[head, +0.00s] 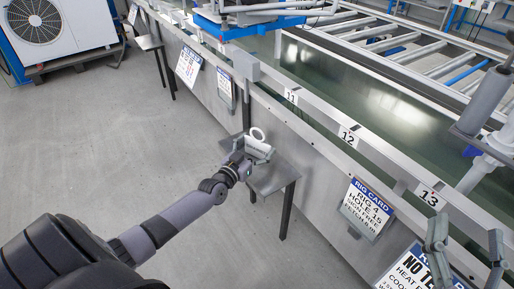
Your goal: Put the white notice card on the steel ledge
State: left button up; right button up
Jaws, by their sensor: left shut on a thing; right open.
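My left gripper (247,158) is shut on the white notice card (260,150), a small pale piece with a ring on top. The fingers hide part of the card. In the head view the card shows just above the far end of a steel ledge (274,178), a small grey shelf on dark legs against the tank's side. I cannot tell whether the card touches the ledge. The visible top of the ledge is bare. My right gripper (467,246) is open and empty at the lower right, in front of the tank's rim.
The long tank (320,165) has number plates 11, 12 and 13 along its rim. A rig card (367,209) and other notices hang on its side. A second grey ledge (149,42) stands further back. The floor (130,140) at left is mostly clear.

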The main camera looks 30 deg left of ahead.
pick_arm(q)
jog(key=o, duration=1.1)
pick_arm(e)
jog(key=shift+s+r, duration=0.1)
jog(key=shift+r, duration=0.15)
